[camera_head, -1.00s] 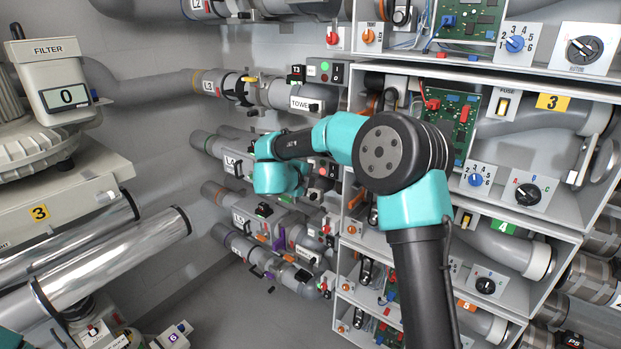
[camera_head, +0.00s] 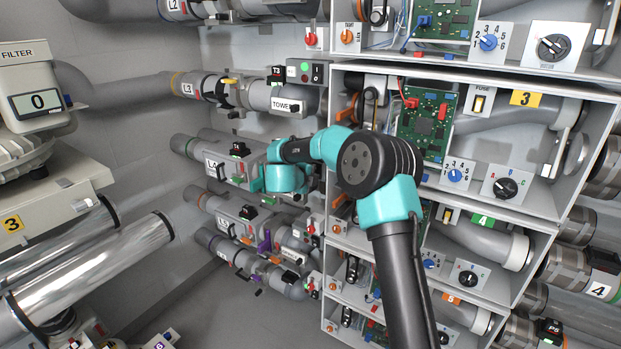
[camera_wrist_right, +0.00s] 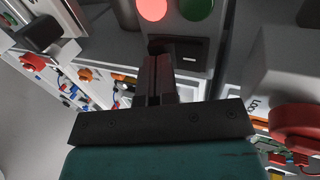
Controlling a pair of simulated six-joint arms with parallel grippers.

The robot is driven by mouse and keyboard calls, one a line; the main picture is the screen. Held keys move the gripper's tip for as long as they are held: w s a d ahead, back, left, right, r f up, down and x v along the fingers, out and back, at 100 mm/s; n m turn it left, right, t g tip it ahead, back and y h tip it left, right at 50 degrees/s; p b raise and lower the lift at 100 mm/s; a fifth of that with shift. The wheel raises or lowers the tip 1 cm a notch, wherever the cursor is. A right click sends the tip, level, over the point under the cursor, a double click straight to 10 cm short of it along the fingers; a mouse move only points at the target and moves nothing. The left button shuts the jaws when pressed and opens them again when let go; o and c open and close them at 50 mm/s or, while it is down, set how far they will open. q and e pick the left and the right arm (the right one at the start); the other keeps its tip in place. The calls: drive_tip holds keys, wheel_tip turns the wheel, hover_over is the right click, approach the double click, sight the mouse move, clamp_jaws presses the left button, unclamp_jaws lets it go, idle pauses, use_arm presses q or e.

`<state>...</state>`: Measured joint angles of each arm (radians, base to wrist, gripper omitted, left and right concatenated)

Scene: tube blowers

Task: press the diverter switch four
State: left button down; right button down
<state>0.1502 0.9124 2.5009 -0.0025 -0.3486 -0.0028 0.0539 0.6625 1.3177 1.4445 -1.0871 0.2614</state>
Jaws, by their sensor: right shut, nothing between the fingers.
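In the right wrist view, a grey control box (camera_wrist_right: 212,42) carries a red round light, a green round light and a black rocker switch (camera_wrist_right: 187,53). I cannot read a number on it. My right gripper (camera_wrist_right: 159,62) is shut and empty, with its fingertips at the left part of the black switch; I cannot tell whether they touch it. In the head view my right forearm and wrist cover the area right of the L4 pipe (camera_head: 215,166), and the fingertips and this box are hidden there. My left gripper is out of view.
A red knob (camera_wrist_right: 296,122) on a grey housing is close on the right in the wrist view. The shelf rack (camera_head: 560,225) with boards and dials stands right of my arm. The L3 pipe (camera_head: 205,87) runs above. Open floor (camera_head: 215,310) lies below left.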

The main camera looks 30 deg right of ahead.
drive_tip(key=shift+d+f, duration=0.1)
drive_tip(key=shift+d, duration=0.1)
idle(0.3)
drive_tip(key=shift+r, duration=0.85)
drive_tip(key=v, duration=1.4)
drive_tip(key=shift+r, duration=0.1)
